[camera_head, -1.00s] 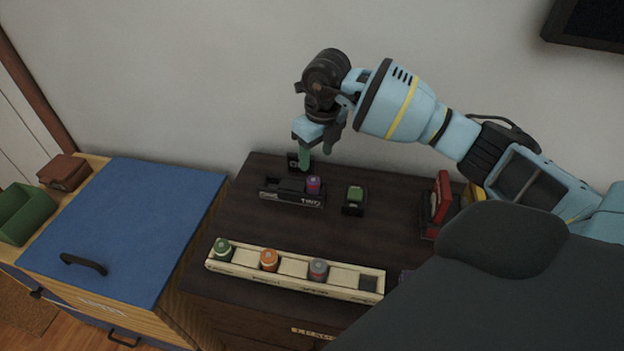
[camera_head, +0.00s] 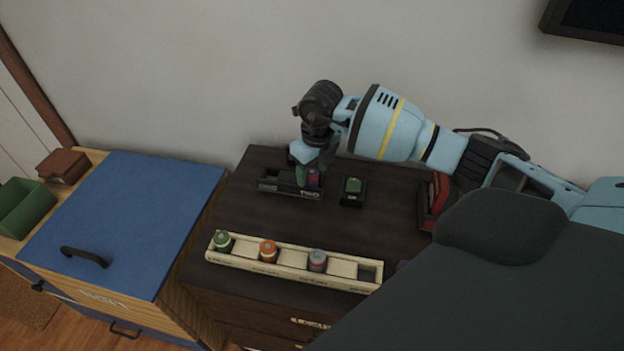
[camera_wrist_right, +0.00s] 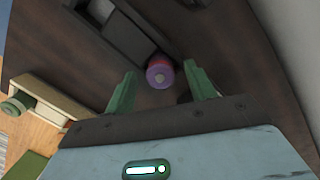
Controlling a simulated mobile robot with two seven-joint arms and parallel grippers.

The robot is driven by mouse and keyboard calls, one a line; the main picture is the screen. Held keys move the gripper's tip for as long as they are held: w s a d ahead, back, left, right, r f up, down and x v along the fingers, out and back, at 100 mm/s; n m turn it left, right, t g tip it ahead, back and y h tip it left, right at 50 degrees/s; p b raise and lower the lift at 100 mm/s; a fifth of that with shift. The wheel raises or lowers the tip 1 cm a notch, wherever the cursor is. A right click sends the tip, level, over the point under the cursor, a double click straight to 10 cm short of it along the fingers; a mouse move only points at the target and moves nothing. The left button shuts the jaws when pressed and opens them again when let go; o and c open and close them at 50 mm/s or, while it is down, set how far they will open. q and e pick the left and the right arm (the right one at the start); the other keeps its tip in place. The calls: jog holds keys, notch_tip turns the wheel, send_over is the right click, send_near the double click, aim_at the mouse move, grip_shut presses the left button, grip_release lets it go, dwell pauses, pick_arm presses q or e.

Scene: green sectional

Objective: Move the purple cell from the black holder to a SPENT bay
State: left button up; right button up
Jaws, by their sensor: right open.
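The purple cell (camera_head: 314,178) stands in the right end of the black holder (camera_head: 275,187), which is marked TWO. My right gripper (camera_head: 308,173) points down over that end. In the right wrist view, its green fingers are open on either side of the purple cell (camera_wrist_right: 159,73), with the black holder (camera_wrist_right: 138,40) beyond. I cannot tell whether the fingers touch the cell. The cream rack (camera_head: 290,271) in front holds a green, an orange and a greyish cell. Its labels are too small to read, so I cannot tell which bays are SPENT. My left gripper is not in view.
A small black stand with a green-topped block (camera_head: 352,187) is just right of the holder. A red object (camera_head: 436,197) stands farther right. The blue-topped cabinet (camera_head: 130,220) is at left, with a green bin (camera_head: 22,207) beyond. The dark top between holder and rack is clear.

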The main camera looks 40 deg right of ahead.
aim_at(310, 172)
jog(key=shift+f, duration=0.15)
jog(key=c, duration=1.1)
jog(key=shift+c, duration=0.2)
jog(key=shift+r, duration=0.85)
notch_tip(310, 172, up, 2)
jog(key=shift+a+r, duration=0.1)
jog(key=shift+a, duration=0.05)
jog(key=s+a+r, duration=0.1)
jog(key=s+a, duration=0.7)
jog(key=a, duration=0.5)
jog(key=shift+s, duration=0.3)
